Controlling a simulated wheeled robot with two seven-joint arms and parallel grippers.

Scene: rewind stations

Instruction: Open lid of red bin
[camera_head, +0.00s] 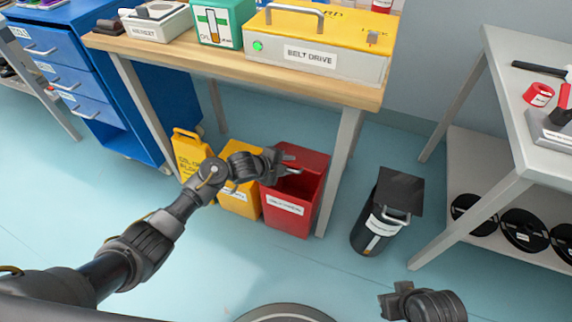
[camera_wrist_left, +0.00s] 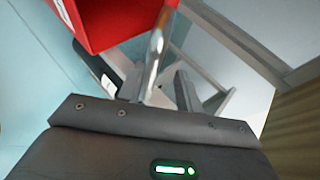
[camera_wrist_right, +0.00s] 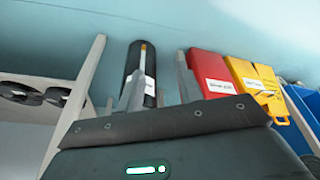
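The red bin (camera_head: 287,208) stands under the wooden table's right end, with a white label on its front. A red panel, apparently its lid (camera_head: 311,160), is raised at the back, and a dark opening shows in front of it. My left gripper (camera_head: 287,166) is at the top of the bin, by the lid. In the left wrist view, the red bin (camera_wrist_left: 108,18) fills the top, and a metal handle (camera_wrist_left: 155,55) lies between the parted fingers; contact cannot be told. My right gripper (camera_head: 390,303) is open and empty at lower right; its wrist view shows the red bin (camera_wrist_right: 210,85) farther away.
A yellow bin (camera_head: 240,198) stands left of the red one, and a black bin (camera_head: 372,230) stands to the right. The table leg (camera_head: 343,165) is close beside the red bin. The wooden tabletop (camera_head: 225,65) hangs above. Floor in front is clear.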

